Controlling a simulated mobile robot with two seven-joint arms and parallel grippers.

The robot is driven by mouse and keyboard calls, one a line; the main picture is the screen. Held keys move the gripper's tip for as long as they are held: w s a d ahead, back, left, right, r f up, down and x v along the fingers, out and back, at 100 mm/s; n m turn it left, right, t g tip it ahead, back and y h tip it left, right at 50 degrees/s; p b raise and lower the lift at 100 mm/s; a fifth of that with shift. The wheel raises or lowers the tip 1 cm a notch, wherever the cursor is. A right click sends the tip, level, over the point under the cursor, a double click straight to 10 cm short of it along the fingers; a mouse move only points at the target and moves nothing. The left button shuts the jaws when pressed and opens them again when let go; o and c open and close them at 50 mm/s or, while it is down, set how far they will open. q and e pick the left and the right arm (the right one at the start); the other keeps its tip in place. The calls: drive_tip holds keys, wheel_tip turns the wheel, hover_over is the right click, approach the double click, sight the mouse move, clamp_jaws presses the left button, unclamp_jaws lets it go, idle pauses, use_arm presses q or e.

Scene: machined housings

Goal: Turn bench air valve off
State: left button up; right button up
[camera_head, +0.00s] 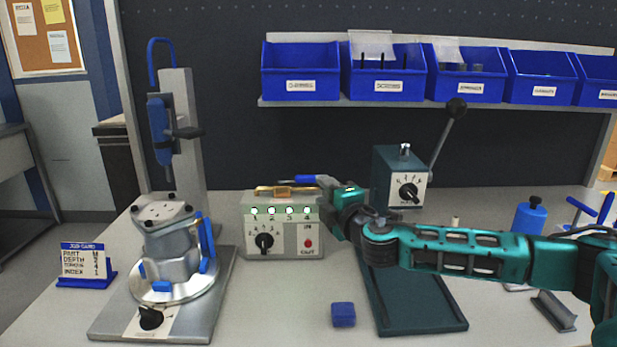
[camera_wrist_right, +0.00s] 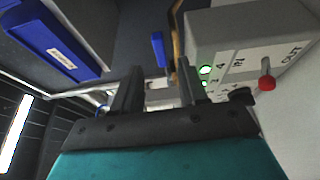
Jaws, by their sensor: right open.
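The bench air valve is a brass body (camera_head: 286,191) with a blue lever (camera_head: 305,180), on top of a grey control box (camera_head: 283,239). The lever points right, along the brass pipe. In the right wrist view, the blue lever (camera_wrist_right: 158,49) shows beyond and between my fingertips, with the brass (camera_wrist_right: 177,40) beside it. My right gripper (camera_head: 324,185) is at the box's upper right corner, close to the lever. Its jaws (camera_wrist_right: 158,78) are open and empty; whether a finger touches the lever cannot be told. My left gripper is not in view.
A lever press (camera_head: 397,165) stands behind my right arm. A clamped housing (camera_head: 172,246) is at left. A blue block (camera_head: 343,314) lies in front. Blue bins (camera_head: 301,60) hang above.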

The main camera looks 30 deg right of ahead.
sight(311, 181)
drive_tip(key=w, duration=0.2)
drive_tip(key=w+d, duration=0.1)
drive_tip(key=w, duration=0.5)
drive_tip(key=shift+w+d, duration=0.15)
drive_tip(key=shift+c, duration=0.2)
clamp_jaws()
